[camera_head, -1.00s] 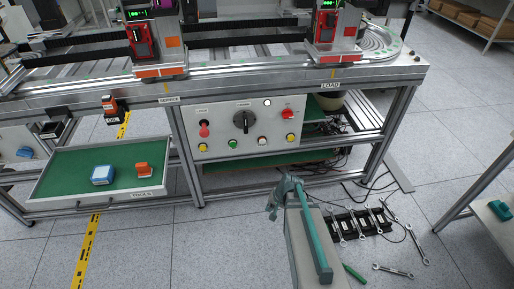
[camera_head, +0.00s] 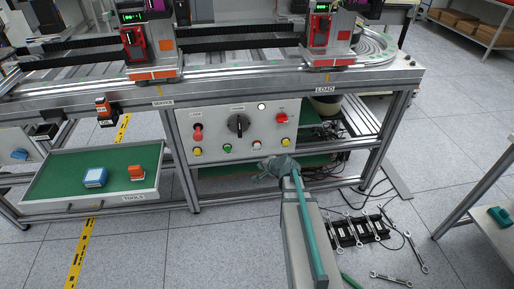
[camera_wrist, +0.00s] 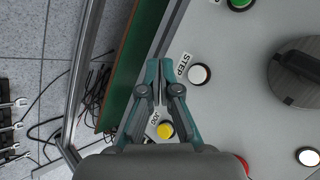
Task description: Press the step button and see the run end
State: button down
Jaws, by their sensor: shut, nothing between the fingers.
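The step button is a white round button (camera_wrist: 199,74) beside a STEP label (camera_wrist: 182,63) in the wrist view. In the head view the white button (camera_head: 257,145) sits in the lower row of the grey control panel (camera_head: 212,113), between a green and a yellow button. My gripper (camera_wrist: 159,63) is shut and empty, with its tips just left of the STEP label in the wrist view. I cannot tell how far the tips stand from the panel. In the head view my gripper (camera_head: 265,171) is just below the panel's lower edge, its tips unclear.
The panel also has a yellow JOG button (camera_wrist: 165,130), a green button (camera_wrist: 239,3), a black knob (camera_wrist: 300,74), a white lamp (camera_head: 262,106) and a red control (camera_head: 281,118). A green tools drawer (camera_head: 63,178) stands open at left. Wrenches (camera_head: 401,279) lie on the floor.

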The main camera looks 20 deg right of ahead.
aim_at(257, 146)
jog(key=shift+w, duration=0.15)
jog(key=w+d+p, duration=0.2)
jog(key=w, duration=0.6)
jog(key=shift+d, duration=0.2)
jog(key=shift+w, duration=0.2)
dwell(1.2)
jog(key=shift+w+d, duration=0.15)
jog(key=shift+w, duration=0.15)
